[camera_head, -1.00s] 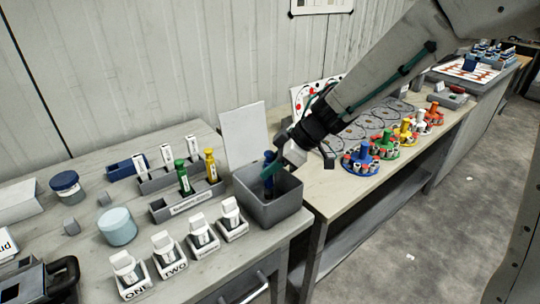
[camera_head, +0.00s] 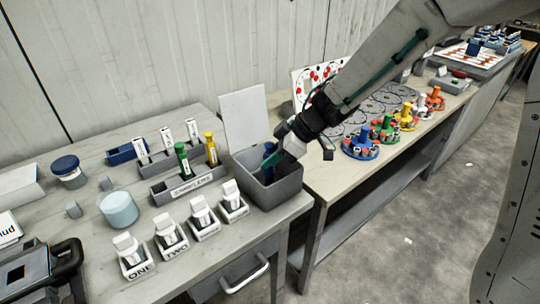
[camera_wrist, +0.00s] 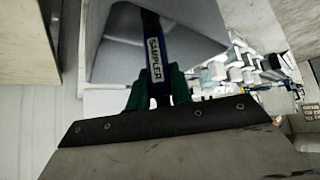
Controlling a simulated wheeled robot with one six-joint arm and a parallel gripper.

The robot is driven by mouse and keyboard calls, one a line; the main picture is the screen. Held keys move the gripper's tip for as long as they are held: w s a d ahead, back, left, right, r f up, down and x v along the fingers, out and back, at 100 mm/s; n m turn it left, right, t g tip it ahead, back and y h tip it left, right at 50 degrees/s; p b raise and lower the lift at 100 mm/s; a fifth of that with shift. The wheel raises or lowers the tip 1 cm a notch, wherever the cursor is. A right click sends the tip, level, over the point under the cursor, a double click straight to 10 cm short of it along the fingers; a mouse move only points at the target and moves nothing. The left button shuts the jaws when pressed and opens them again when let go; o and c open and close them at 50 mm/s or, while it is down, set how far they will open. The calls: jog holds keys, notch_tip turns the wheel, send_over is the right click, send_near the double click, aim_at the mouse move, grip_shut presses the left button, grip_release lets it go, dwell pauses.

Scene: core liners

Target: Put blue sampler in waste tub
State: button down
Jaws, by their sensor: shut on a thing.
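The blue sampler (camera_wrist: 155,55) shows in the wrist view with the label "SAMPLER", held between the green fingers of my gripper (camera_wrist: 157,92). In the head view the blue sampler (camera_head: 269,152) is upright at the opening of the grey waste tub (camera_head: 268,195), its lower part hidden by the tub's walls. My gripper (camera_head: 272,160) reaches into the tub's mouth from the right and is shut on the sampler. In the wrist view the tub (camera_wrist: 110,52) lies around and behind the sampler. I cannot tell whether the sampler touches the tub's floor.
A rack labelled samplers (camera_head: 190,185) with a green sampler (camera_head: 182,158) and a yellow sampler (camera_head: 210,148) stands left of the tub. Small labelled holders (camera_head: 203,222) line the front. A white panel (camera_head: 245,118) stands behind the tub. Carousels (camera_head: 361,146) stand on the right bench.

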jog(key=shift+f, duration=0.25)
jog(key=c, duration=1.2)
grip_release()
jog(key=shift+o, duration=0.2)
jog(key=v, duration=0.7)
jog(key=shift+d+r, duration=0.25)
jog(key=shift+d, duration=0.05)
